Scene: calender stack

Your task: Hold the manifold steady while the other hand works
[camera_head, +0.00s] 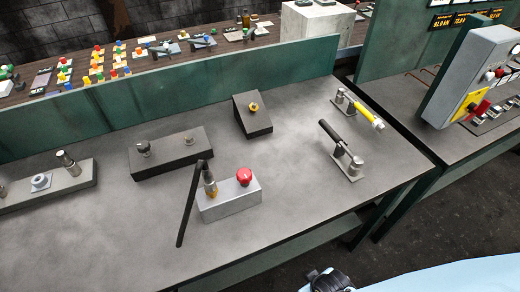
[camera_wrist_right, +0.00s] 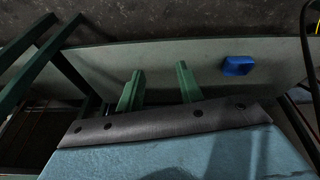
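The frames do not say which block is the manifold. The pale metal block (camera_head: 230,203) at the front of the bench looks most like it. It carries a red knob (camera_head: 244,176) and a brass-and-steel fitting (camera_head: 209,183). A long dark bar (camera_head: 187,207) slants along its left side; I cannot tell whether they touch. My right gripper (camera_wrist_right: 160,72) shows two green fingers, apart, with nothing between them. It is away from the bench-top parts. My left gripper is not in view. The right wrist view does not show the pale block.
A dark block (camera_head: 172,158) with two fittings, a grey block (camera_head: 50,193) and a wedge block (camera_head: 252,121) stand farther back. A black-handled clamp (camera_head: 342,150) and a yellow-handled clamp (camera_head: 358,107) are at the right. The front left of the bench (camera_head: 110,250) is clear.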

